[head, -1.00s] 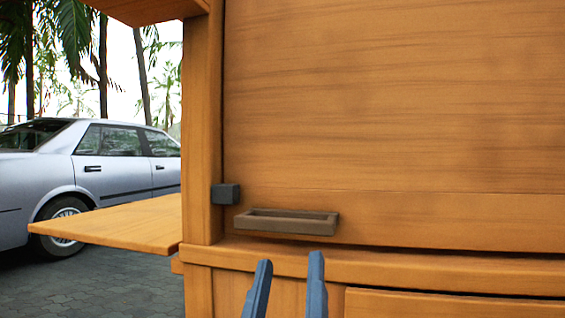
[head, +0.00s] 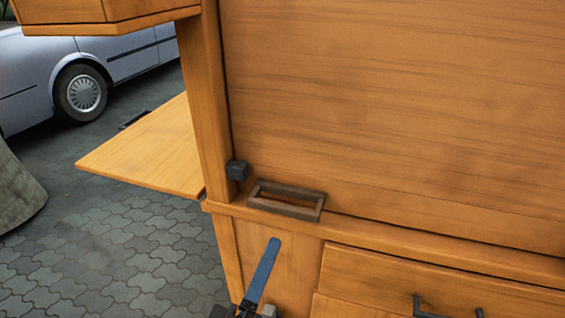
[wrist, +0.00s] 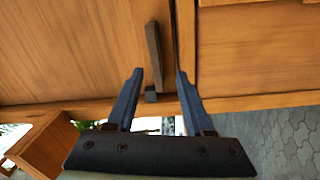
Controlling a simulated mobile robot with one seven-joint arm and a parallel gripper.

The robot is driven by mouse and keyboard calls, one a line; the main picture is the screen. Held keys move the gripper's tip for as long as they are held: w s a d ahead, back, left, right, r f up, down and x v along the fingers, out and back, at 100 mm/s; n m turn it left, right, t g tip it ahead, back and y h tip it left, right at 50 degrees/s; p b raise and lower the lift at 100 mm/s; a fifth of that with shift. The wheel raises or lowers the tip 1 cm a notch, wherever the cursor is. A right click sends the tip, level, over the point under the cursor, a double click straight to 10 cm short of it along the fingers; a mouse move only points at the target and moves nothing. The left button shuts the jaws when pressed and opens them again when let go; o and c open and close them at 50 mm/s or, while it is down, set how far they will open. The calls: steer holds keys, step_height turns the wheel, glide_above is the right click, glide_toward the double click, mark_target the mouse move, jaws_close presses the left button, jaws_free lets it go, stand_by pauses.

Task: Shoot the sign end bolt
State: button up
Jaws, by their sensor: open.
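A small dark block (head: 237,170), which looks like the bolt, sits on the post at the lower left corner of the large wooden panel (head: 390,110). It also shows in the wrist view (wrist: 151,96). Beside it a brown rectangular frame (head: 286,200) sits at the panel's lower edge; in the wrist view it is a long bar (wrist: 154,55). My gripper (wrist: 158,72) is open and empty, with the block and bar showing between its blue fingers. In the head view one finger (head: 264,270) shows below the frame, apart from it; the other is hidden.
A wooden shelf (head: 150,150) juts out left of the post (head: 206,100). A wooden box (head: 100,15) overhangs at upper left. A drawer with a dark handle (head: 445,308) lies below the ledge. A car (head: 90,75) stands behind, on paving (head: 130,255).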

mark_target(281, 212)
steer(key=w+n+p, duration=0.1)
steer(key=w, duration=0.2)
steer(key=w+d+r+p, duration=0.1)
steer(key=w+p, duration=0.1)
steer(key=w, duration=0.1)
steer(key=w+d+n+p, duration=0.1)
steer(key=w+p, duration=0.1)
steer(key=w, duration=0.2)
steer(key=shift+d+r+n, duration=0.1)
steer(key=shift+r+n, duration=0.15)
steer(key=shift+n, duration=0.05)
steer(key=shift+s, duration=0.1)
jaws_close()
stand_by(1.4)
